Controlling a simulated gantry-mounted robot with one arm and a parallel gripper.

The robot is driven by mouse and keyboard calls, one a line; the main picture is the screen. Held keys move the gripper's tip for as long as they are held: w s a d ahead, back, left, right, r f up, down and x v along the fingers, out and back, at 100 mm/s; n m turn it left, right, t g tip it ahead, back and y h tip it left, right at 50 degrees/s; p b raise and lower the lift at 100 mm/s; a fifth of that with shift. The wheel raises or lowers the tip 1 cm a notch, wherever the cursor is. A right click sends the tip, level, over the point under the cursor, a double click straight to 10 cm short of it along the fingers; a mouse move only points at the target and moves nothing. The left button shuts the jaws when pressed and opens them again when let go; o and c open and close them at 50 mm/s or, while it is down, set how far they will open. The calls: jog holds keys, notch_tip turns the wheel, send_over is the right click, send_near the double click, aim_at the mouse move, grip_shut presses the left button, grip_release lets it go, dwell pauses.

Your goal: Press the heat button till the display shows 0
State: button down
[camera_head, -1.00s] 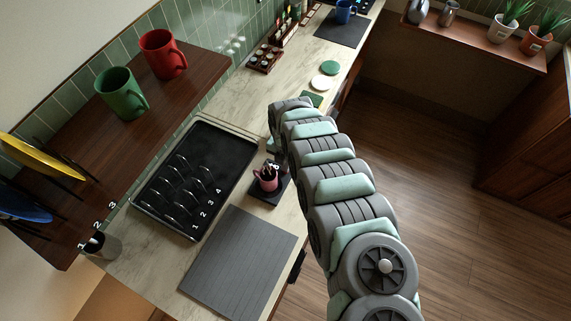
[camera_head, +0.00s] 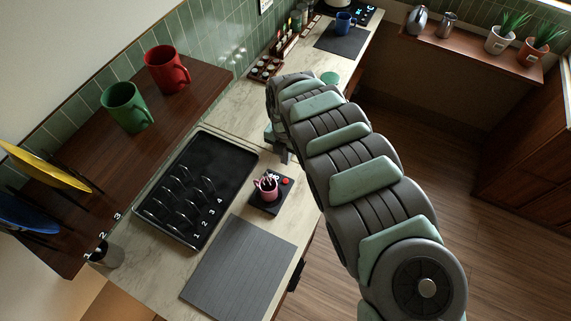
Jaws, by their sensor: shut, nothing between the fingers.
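A small black warmer (camera_head: 264,205) stands on the counter right of the dark rack tray. A pink mug (camera_head: 265,189) with dark sticks in it stands on the warmer. A red button (camera_head: 286,181) shows on the warmer's far right part. A pale display mark (camera_head: 276,177) sits beside the button, behind the mug; its digit is too small to read surely. My gripper (camera_head: 285,158) is shut and empty, just beyond the warmer and apart from the button in the picture. My arm hides part of the counter behind it.
A black tray rack (camera_head: 238,152) with slots numbered 1 to 4 lies left of the warmer. A grey mat (camera_head: 238,270) lies in front. A wooden shelf (camera_head: 75,190) holds a green mug (camera_head: 125,107) and a red mug (camera_head: 166,69).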

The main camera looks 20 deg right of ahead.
jog(key=shift+r, duration=0.95)
